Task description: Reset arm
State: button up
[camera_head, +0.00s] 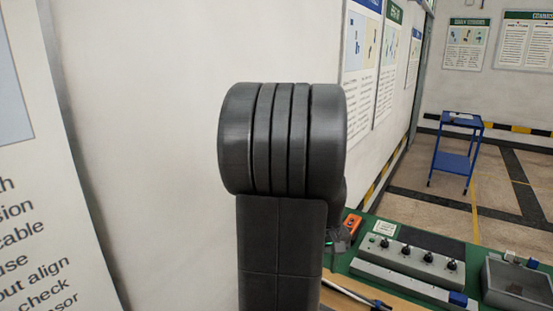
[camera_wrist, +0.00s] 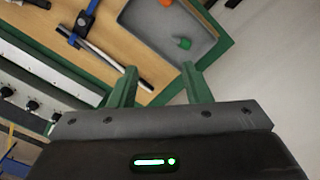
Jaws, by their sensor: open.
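My gripper (camera_wrist: 160,82) shows in the wrist view with its two green fingers apart and nothing between them. It hangs over the edge of a bench with a wooden top (camera_wrist: 120,30) and a green border. In the head view my dark arm stands upright in the middle and covers part of the bench. The gripper itself cannot be made out clearly in the head view.
A grey tray (camera_wrist: 207,47) on the bench holds an orange piece and a green piece. A blue clamp-like tool (camera_wrist: 84,22) lies beside it. A panel with several knobs (camera_head: 408,262) sits on the bench. A blue cart (camera_head: 456,150) stands far right. A white wall (camera_head: 150,120) is close at left.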

notch_tip(320, 180, down, 10)
jog(key=shift+r+p, duration=1.6)
jog(key=shift+r, duration=0.3)
jog(key=shift+f, duration=0.1)
